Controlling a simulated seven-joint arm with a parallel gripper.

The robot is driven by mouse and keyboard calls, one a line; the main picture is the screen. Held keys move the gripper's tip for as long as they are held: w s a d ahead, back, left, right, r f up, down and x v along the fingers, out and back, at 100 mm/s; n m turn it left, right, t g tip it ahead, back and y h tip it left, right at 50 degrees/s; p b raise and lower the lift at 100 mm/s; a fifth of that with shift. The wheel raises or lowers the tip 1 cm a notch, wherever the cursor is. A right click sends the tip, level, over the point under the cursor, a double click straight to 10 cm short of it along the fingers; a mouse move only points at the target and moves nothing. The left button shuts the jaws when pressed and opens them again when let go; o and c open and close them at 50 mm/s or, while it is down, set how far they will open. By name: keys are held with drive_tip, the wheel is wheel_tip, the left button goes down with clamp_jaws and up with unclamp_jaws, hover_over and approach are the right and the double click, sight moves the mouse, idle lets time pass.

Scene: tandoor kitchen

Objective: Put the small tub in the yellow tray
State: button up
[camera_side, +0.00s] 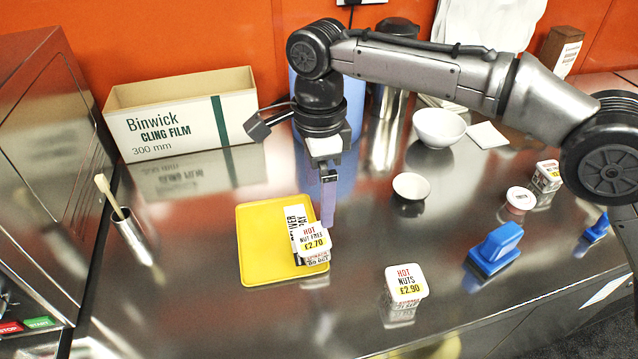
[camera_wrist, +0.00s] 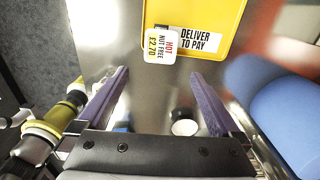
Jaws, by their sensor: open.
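A small white tub (camera_side: 312,243) with a "HOT NUT FREE £2.70" lid is at the right edge of the yellow tray (camera_side: 262,272). In the wrist view, the tub (camera_wrist: 160,46) overlaps the corner of the tray (camera_wrist: 205,12); I cannot tell if it rests on the rim or beside it. My gripper (camera_side: 328,218) points down just behind the tub, its tips close to it. In the wrist view, the jaws (camera_wrist: 160,76) are apart with nothing between them, and the tub is beyond the tips. Another white tub (camera_side: 406,284), marked "HOT NUTS £2.90", stands apart to the right.
A "DELIVER TO PAY" card (camera_wrist: 203,39) lies in the tray by the tub. White bowls (camera_side: 411,186), a blue-handled block (camera_side: 495,246) and more small tubs (camera_side: 547,175) stand to the right. A cling film box (camera_side: 185,115) is behind. The bench front is mostly clear.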

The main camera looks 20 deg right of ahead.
drive_tip(key=shift+r, duration=0.5)
drive_tip(key=shift+d+r, duration=0.1)
drive_tip(key=s+d+r+n+t, duration=0.1)
drive_tip(key=s+d+r+n, duration=0.2)
drive_tip(key=d, duration=0.5)
drive_tip(key=s+d+r+n+t+y, duration=0.1)
drive_tip(key=s+d+r+n, duration=0.15)
drive_tip(key=d+r, duration=0.4)
drive_tip(key=s+d+r+n+t, duration=0.1)
drive_tip(key=d+r+n, duration=0.15)
drive_tip(key=d, duration=0.75)
drive_tip(key=s+d+f+n+t, duration=0.1)
drive_tip(key=s+d+f+n, duration=0.1)
drive_tip(key=s, duration=0.4)
drive_tip(key=s+d+f+n, duration=0.3)
drive_tip(key=s+d+n, duration=0.1)
drive_tip(key=s+d, duration=0.3)
drive_tip(key=s+d+f+n+t+h, duration=0.1)
drive_tip(key=s+d+f+n, duration=0.2)
drive_tip(key=s, duration=0.4)
drive_tip(key=shift+s+d+f+n+t, duration=0.15)
drive_tip(key=shift+d+f+n+t, duration=0.25)
drive_tip(key=shift+d, duration=0.5)
